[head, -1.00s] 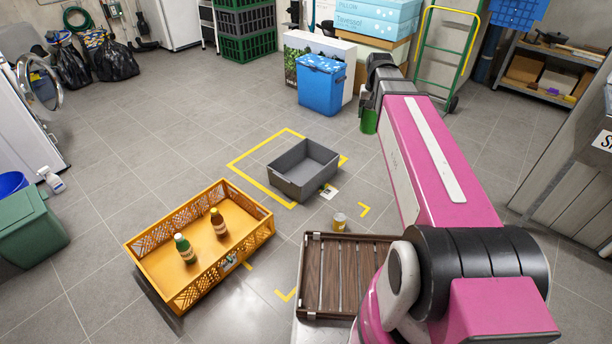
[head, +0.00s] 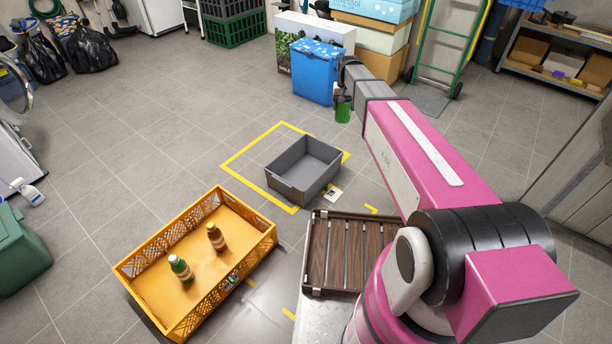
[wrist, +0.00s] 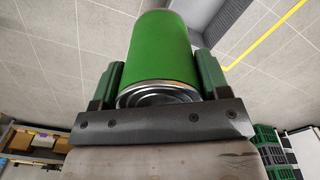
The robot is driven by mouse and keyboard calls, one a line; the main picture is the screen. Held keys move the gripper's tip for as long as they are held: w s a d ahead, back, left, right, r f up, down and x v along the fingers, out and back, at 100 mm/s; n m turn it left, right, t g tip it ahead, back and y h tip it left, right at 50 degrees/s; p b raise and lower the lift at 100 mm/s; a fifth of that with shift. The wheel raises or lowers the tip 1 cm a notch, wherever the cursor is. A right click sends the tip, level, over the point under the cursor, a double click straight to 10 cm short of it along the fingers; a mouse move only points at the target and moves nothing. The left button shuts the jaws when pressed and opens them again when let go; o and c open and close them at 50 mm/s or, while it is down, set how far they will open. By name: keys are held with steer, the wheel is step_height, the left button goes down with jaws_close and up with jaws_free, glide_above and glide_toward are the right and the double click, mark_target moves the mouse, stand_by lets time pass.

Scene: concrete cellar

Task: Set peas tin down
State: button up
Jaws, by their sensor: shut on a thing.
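The peas tin is a plain green can (head: 343,109) with a bare metal rim. It hangs in the air at the end of my arm, up and right of the grey bin in the head view. My gripper (head: 343,95) is shut on it. In the wrist view the tin (wrist: 160,50) sits between the two green-padded fingers of my gripper (wrist: 160,78), its silver end rim towards the camera.
An orange crate (head: 145,270) with two bottles stands at lower left. A brown slatted deck (head: 335,252) lies beside my base. A blue cool box (head: 315,75) and boxes stand behind the tin. A hand truck (head: 445,55) is at the back right. Floor left of the bin is clear.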

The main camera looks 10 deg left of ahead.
steer(key=w+a+f, duration=0.3)
steer(key=a+f, duration=0.4)
steer(key=f, duration=0.5)
steer(key=w+a+f, duration=0.3)
steer(key=a+f, duration=0.4)
steer(key=f, duration=0.5)
steer(key=shift+s+a+f, duration=0.25)
steer(key=shift+a+f, duration=1.05)
steer(key=shift+f, duration=3.35)
steer(key=shift+s+a+f, duration=0.25)
steer(key=shift+a+f, duration=1)
steer(key=shift+f, duration=3.35)
steer(key=shift+s+a+f, duration=0.25)
steer(key=shift+a+f, duration=1.05)
steer(key=shift+f, duration=3.35)
steer(key=shift+f, duration=0.15)
steer(key=o, duration=0.9)
